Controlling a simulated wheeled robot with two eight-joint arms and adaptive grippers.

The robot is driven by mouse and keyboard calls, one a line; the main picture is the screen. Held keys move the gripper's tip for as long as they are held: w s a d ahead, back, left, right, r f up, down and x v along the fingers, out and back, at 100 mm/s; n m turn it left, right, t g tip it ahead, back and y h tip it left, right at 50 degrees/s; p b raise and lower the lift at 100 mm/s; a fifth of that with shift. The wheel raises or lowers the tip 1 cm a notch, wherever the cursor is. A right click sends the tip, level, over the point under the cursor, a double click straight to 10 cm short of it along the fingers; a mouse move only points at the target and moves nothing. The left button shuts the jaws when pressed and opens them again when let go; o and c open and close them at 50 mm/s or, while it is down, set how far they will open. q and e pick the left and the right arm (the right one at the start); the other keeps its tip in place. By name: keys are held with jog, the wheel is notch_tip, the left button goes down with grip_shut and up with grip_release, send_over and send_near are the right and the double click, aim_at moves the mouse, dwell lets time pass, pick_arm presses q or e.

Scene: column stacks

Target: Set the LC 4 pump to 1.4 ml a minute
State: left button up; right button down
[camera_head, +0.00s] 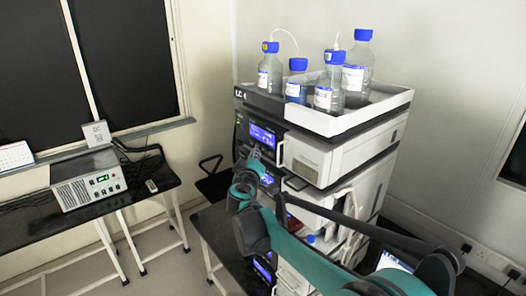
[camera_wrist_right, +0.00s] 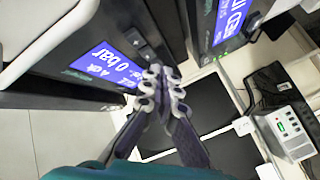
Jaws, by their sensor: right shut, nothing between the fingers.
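The stack of white and dark modules labelled LC (camera_head: 310,160) stands at centre right in the head view; the number after LC is too small to read surely. A blue display (camera_head: 262,135) is lit on its upper front. In the right wrist view a tilted blue display (camera_wrist_right: 108,63) reads 0 bar; its smaller text is not legible. Dark keys (camera_wrist_right: 138,44) sit beside it. My right gripper (camera_wrist_right: 160,74) is shut and empty, its fingertips close to the keys; I cannot tell whether they touch. In the head view the right gripper (camera_head: 254,158) is at the stack's front. My left gripper is not in view.
A tray (camera_head: 340,124) with several blue-capped bottles tops the stack. A second blue display (camera_wrist_right: 234,18) shows in the wrist view. A side bench at left holds a white instrument (camera_head: 88,188).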

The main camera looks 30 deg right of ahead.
jog(key=shift+d, duration=0.1)
dwell(0.6)
jog(key=shift+d, duration=0.35)
jog(key=shift+d, duration=0.4)
dwell(0.6)
jog(key=shift+a, duration=0.85)
jog(key=a, duration=0.5)
jog(key=shift+s, duration=0.2)
dwell(1.9)
